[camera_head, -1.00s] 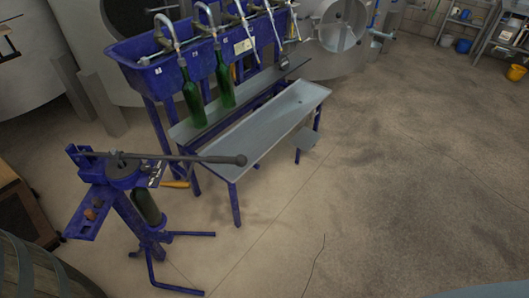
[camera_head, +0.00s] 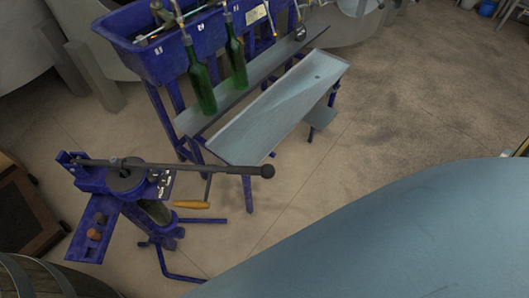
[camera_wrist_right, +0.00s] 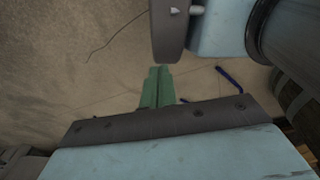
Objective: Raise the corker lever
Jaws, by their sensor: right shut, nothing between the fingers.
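The blue corker (camera_head: 95,178) stands at the lower left in the head view. A dark bottle (camera_head: 156,211) stands in the corker under the head. My right gripper shows only in the right wrist view, its green fingers (camera_wrist_right: 155,88) together and empty, with bare floor around them. It is apart from the lever, which I cannot make out in that view. My left gripper is not in view.
A blue filler (camera_head: 165,50) with green bottles (camera_head: 201,82) and a grey metal tray table (camera_head: 280,108) stand behind the corker. An orange handle (camera_head: 190,205) hangs below the lever. A barrel (camera_head: 35,278) is at the lower left. My pale blue arm covers the lower right.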

